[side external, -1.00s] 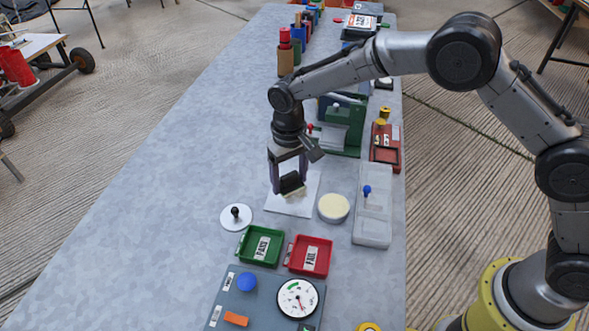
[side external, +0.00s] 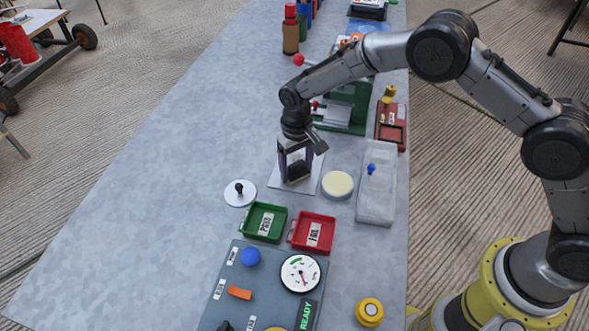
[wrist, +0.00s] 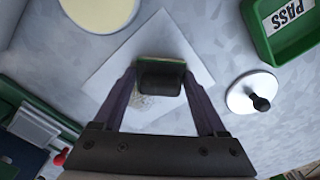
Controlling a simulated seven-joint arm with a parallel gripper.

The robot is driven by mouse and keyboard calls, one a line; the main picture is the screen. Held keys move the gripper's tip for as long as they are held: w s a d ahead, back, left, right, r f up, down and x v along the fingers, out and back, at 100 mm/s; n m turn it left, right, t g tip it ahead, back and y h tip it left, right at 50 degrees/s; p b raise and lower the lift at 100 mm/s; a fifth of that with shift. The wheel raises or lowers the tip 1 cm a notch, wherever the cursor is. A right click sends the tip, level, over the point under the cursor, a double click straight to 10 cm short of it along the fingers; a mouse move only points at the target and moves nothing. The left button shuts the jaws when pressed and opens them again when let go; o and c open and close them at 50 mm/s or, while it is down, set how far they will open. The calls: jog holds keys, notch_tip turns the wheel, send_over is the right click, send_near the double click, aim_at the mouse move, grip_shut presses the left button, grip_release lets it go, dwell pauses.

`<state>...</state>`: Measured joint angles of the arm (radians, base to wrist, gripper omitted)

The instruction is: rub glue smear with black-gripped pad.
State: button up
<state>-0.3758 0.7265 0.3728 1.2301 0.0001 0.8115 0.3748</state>
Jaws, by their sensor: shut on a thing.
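My gripper (side external: 295,172) is shut on the black grip of the pad (side external: 298,171), above the white square sheet (side external: 280,180). In the wrist view the black-gripped pad (wrist: 160,80) sits between the fingers, with a thin green and pale edge at its far side. A faint brownish smear (wrist: 142,101) shows on the sheet (wrist: 105,85) beside the pad, on the near side. The pad looks low over the sheet; I cannot tell whether it touches.
A cream round disc (side external: 337,185) lies right of the sheet, a white disc with black knob (side external: 240,192) to its left. Green PASS (side external: 264,222) and red FAIL (side external: 313,233) trays stand in front. A clear lidded box (side external: 376,185) and green press (side external: 345,105) are nearby. The table's left is clear.

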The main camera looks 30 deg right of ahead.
aim_at(302, 152)
jog(key=shift+w+d, duration=2.9)
jog(key=shift+d, duration=0.05)
jog(key=shift+s+a, duration=3.9)
jog(key=shift+w+d, duration=0.2)
jog(key=shift+w, duration=0.45)
jog(key=shift+w+d, duration=3.45)
jog(key=shift+d, duration=0.05)
jog(key=shift+s+a, duration=3.8)
jog(key=shift+a, duration=0.05)
notch_tip(302, 152, up, 8)
